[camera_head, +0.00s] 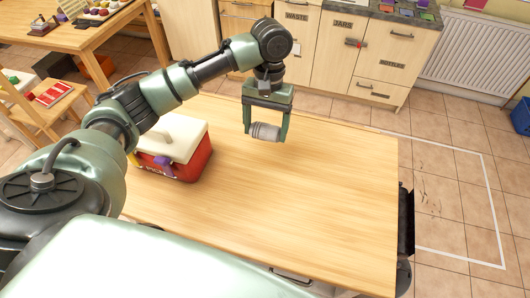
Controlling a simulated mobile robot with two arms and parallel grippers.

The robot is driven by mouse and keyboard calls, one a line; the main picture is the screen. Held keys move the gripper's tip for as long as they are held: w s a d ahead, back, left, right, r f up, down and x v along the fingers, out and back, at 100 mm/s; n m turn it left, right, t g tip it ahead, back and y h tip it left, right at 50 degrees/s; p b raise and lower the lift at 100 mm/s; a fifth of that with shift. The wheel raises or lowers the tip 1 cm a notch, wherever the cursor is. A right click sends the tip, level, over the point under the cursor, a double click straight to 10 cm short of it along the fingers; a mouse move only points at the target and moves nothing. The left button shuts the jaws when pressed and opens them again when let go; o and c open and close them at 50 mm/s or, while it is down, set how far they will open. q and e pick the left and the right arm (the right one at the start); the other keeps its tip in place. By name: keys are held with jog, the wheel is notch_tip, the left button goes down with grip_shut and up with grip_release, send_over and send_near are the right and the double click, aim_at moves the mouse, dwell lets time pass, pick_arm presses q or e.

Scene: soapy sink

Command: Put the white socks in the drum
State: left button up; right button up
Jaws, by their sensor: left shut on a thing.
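My left gripper (267,130) hangs above the wooden tabletop, fingers pointing down. It is shut on a grey-white ribbed roll (265,131), which lies sideways between the fingers. The roll may be the socks, but I cannot tell for sure. The roll appears to be clear of the tabletop. No drum can be made out in this view. My right gripper is not in view.
A red box (190,165) with a cream lid and a purple clasp stands at the left of the wooden tabletop (300,210). The rest of the top is bare. Behind are labelled cabinets (345,50), a radiator (468,55), a chair (45,105) and another table (75,38).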

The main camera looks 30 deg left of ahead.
pick_arm(q)
send_over(265, 163)
jog(key=f, duration=0.6)
jog(key=shift+w+f+p, duration=0.3)
notch_tip(265, 163, down, 4)
jog(key=shift+f, duration=0.35)
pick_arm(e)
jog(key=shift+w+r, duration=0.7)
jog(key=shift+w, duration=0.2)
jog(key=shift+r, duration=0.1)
pick_arm(q)
jog(key=o, duration=1.4)
jog(key=shift+f, duration=0.1)
jog(key=shift+c, duration=0.2)
